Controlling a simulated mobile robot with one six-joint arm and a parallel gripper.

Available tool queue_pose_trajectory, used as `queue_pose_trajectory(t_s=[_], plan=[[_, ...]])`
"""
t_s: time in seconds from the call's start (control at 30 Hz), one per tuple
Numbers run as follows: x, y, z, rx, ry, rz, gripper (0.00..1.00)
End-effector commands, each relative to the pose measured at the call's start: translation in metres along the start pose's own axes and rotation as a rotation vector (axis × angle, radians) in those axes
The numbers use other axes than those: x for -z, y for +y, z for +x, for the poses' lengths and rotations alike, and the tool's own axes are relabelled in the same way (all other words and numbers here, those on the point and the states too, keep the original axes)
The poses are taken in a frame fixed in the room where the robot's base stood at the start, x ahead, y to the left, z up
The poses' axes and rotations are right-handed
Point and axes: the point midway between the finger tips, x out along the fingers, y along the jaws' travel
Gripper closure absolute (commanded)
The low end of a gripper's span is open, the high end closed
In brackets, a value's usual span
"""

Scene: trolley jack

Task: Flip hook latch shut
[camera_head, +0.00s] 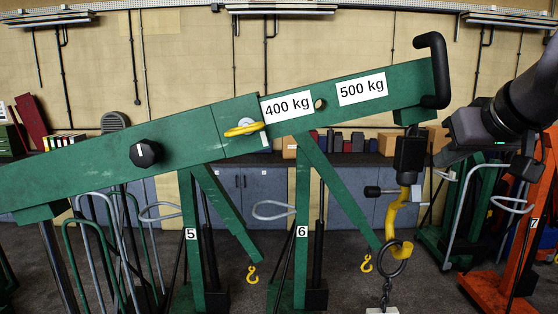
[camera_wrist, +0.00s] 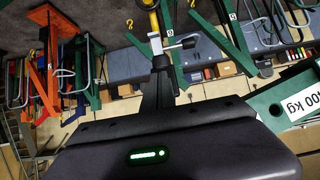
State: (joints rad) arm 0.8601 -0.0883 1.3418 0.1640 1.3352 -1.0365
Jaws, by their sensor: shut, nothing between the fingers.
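The yellow hook (camera_head: 391,215) hangs below a black block (camera_head: 408,155) at the right end of the green boom (camera_head: 200,130). A dark ring (camera_head: 397,262) hangs at the hook's lower bend. A black knob on a metal pin (camera_head: 373,191) sticks out left of the hook's upper part, seemingly the latch handle; the latch's exact position is unclear. In the wrist view the hook (camera_wrist: 155,22) is at the top and the knob (camera_wrist: 188,43) right of it. My gripper (camera_head: 436,158) is shut and empty, just right of the block; its fingers (camera_wrist: 160,65) point toward the hook.
A chain (camera_head: 386,290) runs from the ring to a pale block (camera_head: 381,310) at the bottom edge. A black bent handle (camera_head: 435,70) stands above my gripper at the boom end. Green jacks (camera_head: 302,230) and an orange one (camera_head: 510,255) stand behind.

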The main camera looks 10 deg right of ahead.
Motion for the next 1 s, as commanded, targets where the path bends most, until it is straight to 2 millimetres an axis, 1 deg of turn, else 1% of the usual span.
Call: queue_pose_trajectory(t_s=[0.07, 0.17, 0.5, 0.6, 0.77, 1.0], plan=[[0.0, 0.0, 0.001, 0.001, -0.001, 0.0, 1.0], [0.0, 0.0, 0.01, 0.001, -0.001, 0.0, 1.0], [0.0, -0.001, 0.076, 0.003, -0.003, 0.0, 1.0], [0.0, -0.001, 0.089, 0.002, -0.003, 0.001, 1.0], [0.0, -0.001, 0.099, 0.001, -0.001, 0.001, 1.0], [0.0, -0.001, 0.1, 0.0, 0.0, 0.001, 1.0]])
